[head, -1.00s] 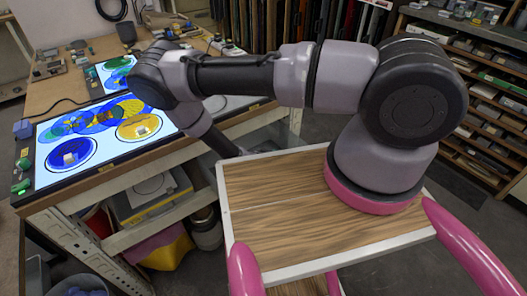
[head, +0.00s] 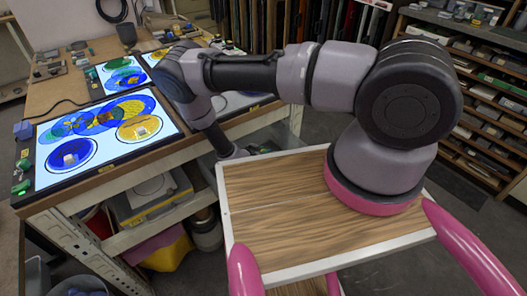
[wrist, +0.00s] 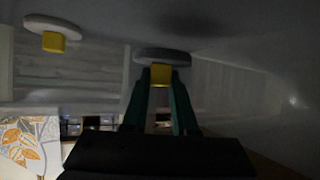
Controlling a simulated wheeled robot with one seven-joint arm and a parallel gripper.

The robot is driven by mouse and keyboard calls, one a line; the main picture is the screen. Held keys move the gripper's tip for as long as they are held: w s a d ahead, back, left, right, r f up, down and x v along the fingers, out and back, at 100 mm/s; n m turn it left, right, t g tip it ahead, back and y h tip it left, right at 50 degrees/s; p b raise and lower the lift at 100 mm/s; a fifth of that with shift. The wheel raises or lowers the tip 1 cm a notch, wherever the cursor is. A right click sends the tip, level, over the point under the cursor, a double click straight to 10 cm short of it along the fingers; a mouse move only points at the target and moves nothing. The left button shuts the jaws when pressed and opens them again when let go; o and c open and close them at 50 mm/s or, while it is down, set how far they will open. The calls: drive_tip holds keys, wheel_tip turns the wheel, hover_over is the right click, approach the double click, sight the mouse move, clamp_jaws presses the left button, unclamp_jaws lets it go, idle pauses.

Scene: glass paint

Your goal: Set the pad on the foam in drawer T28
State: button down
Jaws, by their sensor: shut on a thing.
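In the wrist view my gripper (wrist: 160,80) has its two green fingers closed on the yellow grip block of a grey round pad (wrist: 163,56). The pad's disc is beyond the fingertips, against a dim grey surface; I cannot tell whether it touches that surface. A second grey disc with a yellow block (wrist: 52,25) is at the upper left of the wrist view, apart from my gripper. Pale ribbed strips (wrist: 75,75) lie around them; I cannot tell foam from drawer wall. No T28 label is readable. In the head view my gripper is hidden below the bench edge.
A bench with lit panels (head: 163,118) and coloured glass discs stands at the left of the head view. Its lower shelves hold boxes and a metal can (head: 207,232). Storage shelves (head: 490,100) stand at the right. An orange-patterned sheet (wrist: 28,140) shows in the wrist view.

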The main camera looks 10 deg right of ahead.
drive_tip(key=shift+f, duration=0.15)
drive_tip(key=shift+f, duration=0.35)
drive_tip(key=shift+f, duration=0.1)
drive_tip(key=c, duration=0.7)
unclamp_jaws()
drive_tip(key=shift+r, duration=0.35)
drive_tip(key=v, duration=1.2)
drive_tip(key=shift+r, duration=0.15)
